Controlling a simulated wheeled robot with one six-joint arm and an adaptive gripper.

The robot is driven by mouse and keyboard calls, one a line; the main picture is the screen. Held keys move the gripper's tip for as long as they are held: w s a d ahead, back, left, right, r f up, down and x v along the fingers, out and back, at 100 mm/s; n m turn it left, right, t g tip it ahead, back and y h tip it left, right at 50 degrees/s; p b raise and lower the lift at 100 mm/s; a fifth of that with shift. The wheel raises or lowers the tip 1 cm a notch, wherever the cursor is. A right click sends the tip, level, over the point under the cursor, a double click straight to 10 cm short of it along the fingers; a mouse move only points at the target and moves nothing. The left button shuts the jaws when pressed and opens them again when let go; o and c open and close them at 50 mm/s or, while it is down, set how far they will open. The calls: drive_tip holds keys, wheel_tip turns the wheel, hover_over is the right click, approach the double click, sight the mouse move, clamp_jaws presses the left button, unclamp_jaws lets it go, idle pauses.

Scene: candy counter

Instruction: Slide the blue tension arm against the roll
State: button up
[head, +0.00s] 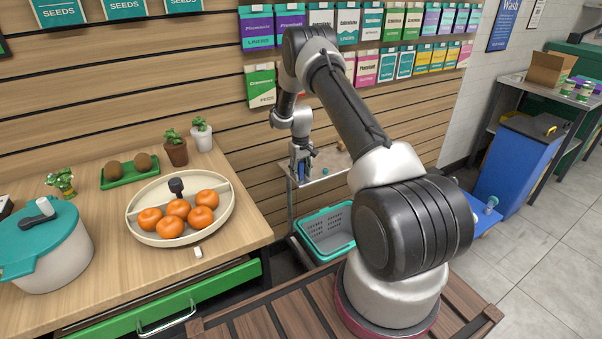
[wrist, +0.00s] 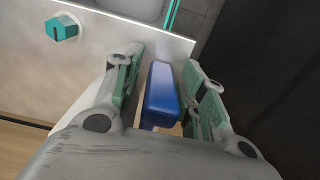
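The blue tension arm (wrist: 162,95) shows in the wrist view as a rounded blue bar between the two fingers of my gripper (wrist: 165,62). The fingers stand apart on either side of it, with narrow gaps visible, so the gripper looks open around it. In the head view my gripper (head: 301,176) points down at the small counter against the slatted wall. A bit of the blue arm (head: 302,170) shows between its fingers. I cannot make out the roll in either view; my gripper and arm hide part of that counter.
A teal knob (wrist: 61,28) sits on the pale counter top (wrist: 95,62), left of the fingers. A grey and teal basket (head: 327,232) stands below. The wooden counter at left holds a tray (head: 153,202) of oranges and a pot (head: 45,250).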

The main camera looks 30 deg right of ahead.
wheel_tip(320, 180, up, 12)
idle(0.7)
idle(0.4)
drive_tip(key=s+a+f+g, duration=0.1)
drive_tip(key=s+f+g, duration=0.1)
drive_tip(key=s, duration=0.5)
drive_tip(key=s+a+r+t, duration=0.2)
drive_tip(key=s+a+r, duration=0.1)
drive_tip(key=s+r, duration=0.8)
drive_tip(key=s+a+r+t, duration=0.2)
drive_tip(key=s+a+r, duration=0.1)
drive_tip(key=s+r, duration=0.8)
drive_tip(key=s+a+r+t, duration=0.2)
drive_tip(key=s+a+r, duration=0.1)
drive_tip(key=s+r, duration=0.8)
drive_tip(key=shift+s+r, duration=0.4)
drive_tip(key=shift+s, duration=1.55)
